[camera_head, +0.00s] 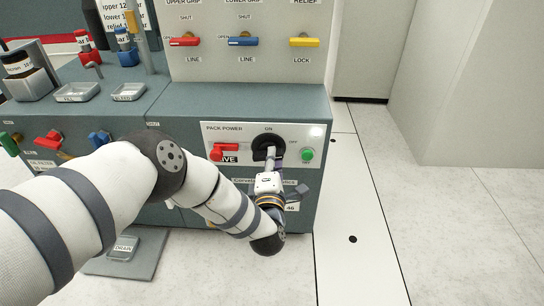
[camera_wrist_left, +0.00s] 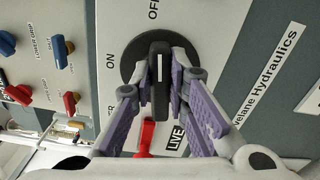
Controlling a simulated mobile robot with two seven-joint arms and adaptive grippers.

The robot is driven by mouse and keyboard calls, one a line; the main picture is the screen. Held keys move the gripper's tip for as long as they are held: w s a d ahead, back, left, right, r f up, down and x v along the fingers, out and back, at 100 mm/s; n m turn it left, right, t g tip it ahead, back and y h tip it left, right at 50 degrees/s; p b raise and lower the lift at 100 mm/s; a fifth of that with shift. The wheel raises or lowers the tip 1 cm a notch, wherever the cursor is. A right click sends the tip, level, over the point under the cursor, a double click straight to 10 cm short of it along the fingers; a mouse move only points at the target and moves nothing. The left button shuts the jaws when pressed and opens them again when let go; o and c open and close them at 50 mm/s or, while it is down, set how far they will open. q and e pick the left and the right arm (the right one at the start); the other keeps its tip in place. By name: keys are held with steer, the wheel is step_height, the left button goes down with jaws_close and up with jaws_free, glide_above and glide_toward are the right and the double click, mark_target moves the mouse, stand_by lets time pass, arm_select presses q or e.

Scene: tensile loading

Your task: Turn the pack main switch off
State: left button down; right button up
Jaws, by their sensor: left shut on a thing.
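The pack main switch (camera_head: 267,142) is a black rotary knob on the white PACK POWER panel (camera_head: 237,134). In the head view, ON is printed above it and OFF to its right. In the left wrist view its black bar handle (camera_wrist_left: 160,82) runs up and down, with a white line on it. There, OFF is printed above the knob and ON to its left. My left gripper (camera_head: 272,160) is at the knob. Its purple-padded fingers, clear in the left wrist view (camera_wrist_left: 161,95), are shut on the handle, one on each side. My right gripper is not in view.
A red lever (camera_head: 217,152) by a LIVE label and a green knob (camera_head: 307,155) flank the switch closely. A pale round lamp (camera_head: 315,132) is at the panel's upper right. Coloured valve levers (camera_head: 243,41) are above. Open floor (camera_head: 440,230) lies to the right.

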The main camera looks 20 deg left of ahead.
arm_select(q)
steer(key=shift+f+m, duration=0.15)
steer(key=shift+m, duration=0.85)
steer(key=shift+a, duration=0.1)
steer(key=c, duration=1.6)
jaws_free()
steer(key=shift+o, duration=0.2)
steer(key=v, duration=1.2)
